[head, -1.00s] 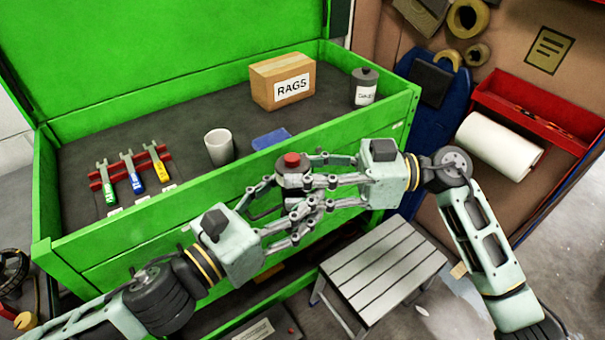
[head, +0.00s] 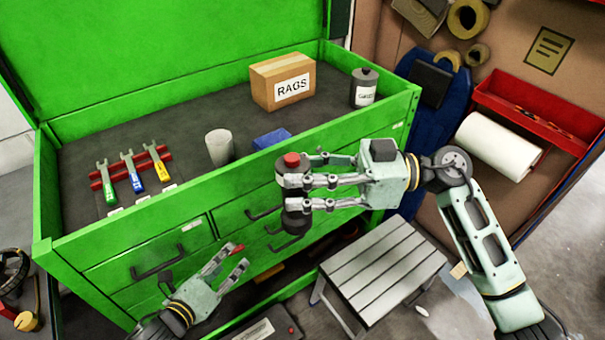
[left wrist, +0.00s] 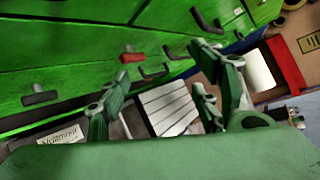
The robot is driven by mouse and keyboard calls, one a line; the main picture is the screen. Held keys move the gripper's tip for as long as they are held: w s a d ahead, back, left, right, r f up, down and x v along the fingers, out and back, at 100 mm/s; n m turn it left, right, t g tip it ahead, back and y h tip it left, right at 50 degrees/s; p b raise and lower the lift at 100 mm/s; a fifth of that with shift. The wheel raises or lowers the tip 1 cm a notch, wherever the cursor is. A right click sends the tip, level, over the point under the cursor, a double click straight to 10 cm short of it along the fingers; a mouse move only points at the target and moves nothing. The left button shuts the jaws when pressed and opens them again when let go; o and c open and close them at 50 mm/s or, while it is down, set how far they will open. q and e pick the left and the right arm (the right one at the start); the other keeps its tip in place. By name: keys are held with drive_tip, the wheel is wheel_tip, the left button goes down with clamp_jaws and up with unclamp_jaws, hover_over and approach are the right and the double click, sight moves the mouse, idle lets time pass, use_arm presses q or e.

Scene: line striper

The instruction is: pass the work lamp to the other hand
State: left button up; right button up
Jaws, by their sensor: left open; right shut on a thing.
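The work lamp (head: 294,181) is a dark grey, upright cylinder-like body with a red button on top and a darker lower end. My right gripper (head: 300,187) is shut on it and holds it in front of the green tool chest's drawers. The right fingers cover part of its middle. My left gripper (head: 228,262) is open and empty, lower and to the left of the lamp, clear of it. In the left wrist view, its fingers (left wrist: 160,92) are spread with nothing between them.
The green chest's top tray (head: 200,107) holds a RAGS box (head: 283,82), a grey cup (head: 220,148), a blue item (head: 271,139), a dark canister (head: 364,88) and wrenches on a red rack (head: 130,172). A slatted step stool (head: 383,270) stands below my right gripper.

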use_arm(q)
drive_tip(key=s+a+f+n+g+y, duration=0.1)
drive_tip(key=s+a+f+n+g, duration=0.1)
drive_tip(key=s+f+n, duration=0.45)
drive_tip(key=s+a+f+n+g+y, duration=0.1)
drive_tip(key=a+f+n+y, duration=0.15)
drive_tip(key=f, duration=0.75)
drive_tip(key=s+a+f+n+g+y, duration=0.1)
drive_tip(key=s+a+f+n+g, duration=0.15)
drive_tip(key=s+f+n, duration=0.4)
drive_tip(key=s+d+f+n+g, duration=0.2)
drive_tip(key=s+f+n, duration=0.3)
drive_tip(key=s+f, duration=0.3)
drive_tip(key=s+d+f+n+g, duration=0.2)
drive_tip(key=s+f+n+g, duration=0.2)
drive_tip(key=s+f, duration=0.5)
drive_tip(key=s+n, duration=0.2)
drive_tip(key=s, duration=0.5)
drive_tip(key=shift+d, duration=0.35)
